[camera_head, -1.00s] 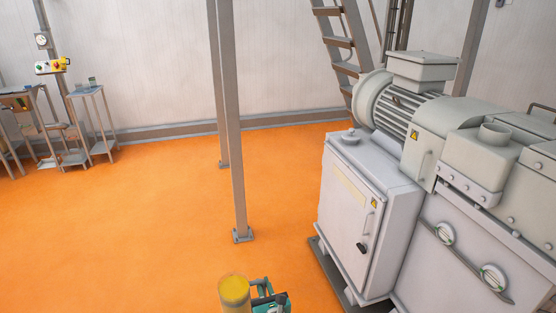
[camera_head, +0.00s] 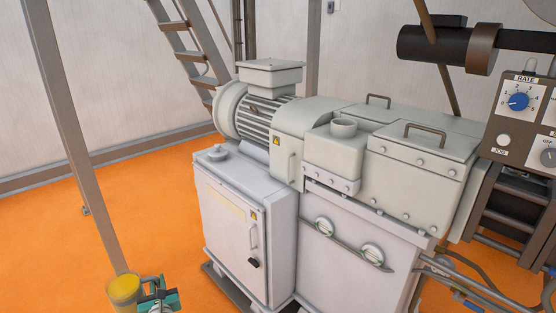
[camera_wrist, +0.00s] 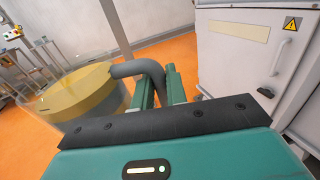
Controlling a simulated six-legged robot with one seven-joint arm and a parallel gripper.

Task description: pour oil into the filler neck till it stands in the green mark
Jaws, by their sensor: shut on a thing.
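My gripper (camera_head: 152,286) is at the bottom left of the head view, shut on the grey handle of a clear jug (camera_head: 122,291). The jug holds yellow oil and looks about upright. In the wrist view the jug (camera_wrist: 85,95) is at the left, its handle (camera_wrist: 140,68) between my gripper's fingers (camera_wrist: 158,92). An open round neck (camera_head: 344,126) stands on the grey machine's gear housing, well right of and beyond the jug.
A white cabinet (camera_head: 235,225) with a capped knob (camera_head: 218,152) on top stands between the jug and the machine. A grey post (camera_head: 75,135) rises behind the jug. A control panel (camera_head: 525,115) is at right. Orange floor (camera_head: 165,215) is open at left.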

